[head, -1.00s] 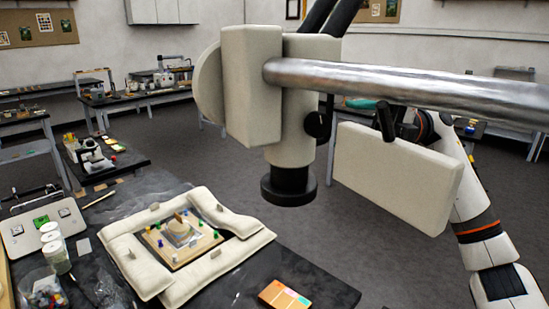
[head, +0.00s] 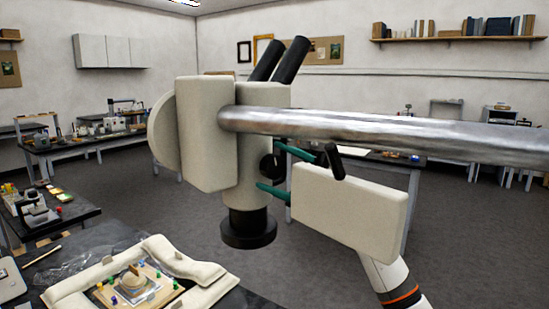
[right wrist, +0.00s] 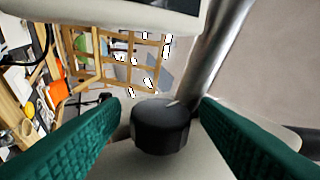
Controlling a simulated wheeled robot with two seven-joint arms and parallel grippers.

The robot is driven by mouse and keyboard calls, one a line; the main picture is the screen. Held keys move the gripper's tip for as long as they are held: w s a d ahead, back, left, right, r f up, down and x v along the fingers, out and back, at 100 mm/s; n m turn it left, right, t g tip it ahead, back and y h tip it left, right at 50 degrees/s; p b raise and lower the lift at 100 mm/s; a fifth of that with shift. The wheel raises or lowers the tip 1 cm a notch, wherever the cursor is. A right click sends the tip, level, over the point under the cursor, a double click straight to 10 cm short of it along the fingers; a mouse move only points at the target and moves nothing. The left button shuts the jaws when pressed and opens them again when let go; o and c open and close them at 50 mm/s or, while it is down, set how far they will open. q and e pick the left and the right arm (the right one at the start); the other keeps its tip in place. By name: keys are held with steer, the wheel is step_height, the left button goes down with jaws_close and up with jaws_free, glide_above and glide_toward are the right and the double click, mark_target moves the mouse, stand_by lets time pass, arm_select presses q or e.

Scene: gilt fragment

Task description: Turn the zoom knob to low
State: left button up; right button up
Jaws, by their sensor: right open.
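The black zoom knob (head: 268,167) sticks out from the right side of the cream microscope body (head: 208,135). My right gripper (head: 270,170) has its green fingers spread, one above and one below the knob in the head view. In the right wrist view the knob (right wrist: 160,128) stands between the open fingers (right wrist: 160,108), with a visible gap on each side. A small pale mark shows on the knob's top edge. I cannot read any low or high label. My left gripper is not in view.
A thick metal bar (head: 370,130) runs right from the microscope. The black lens barrel (head: 248,229) is below. A padded frame (head: 205,287) surrounds a fragment on the bench.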

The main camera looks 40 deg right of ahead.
steer(key=shift+a+r, duration=0.3)
steer(key=shift+a, duration=0.35)
steer(key=c, duration=1)
steer(key=shift+o, duration=0.2)
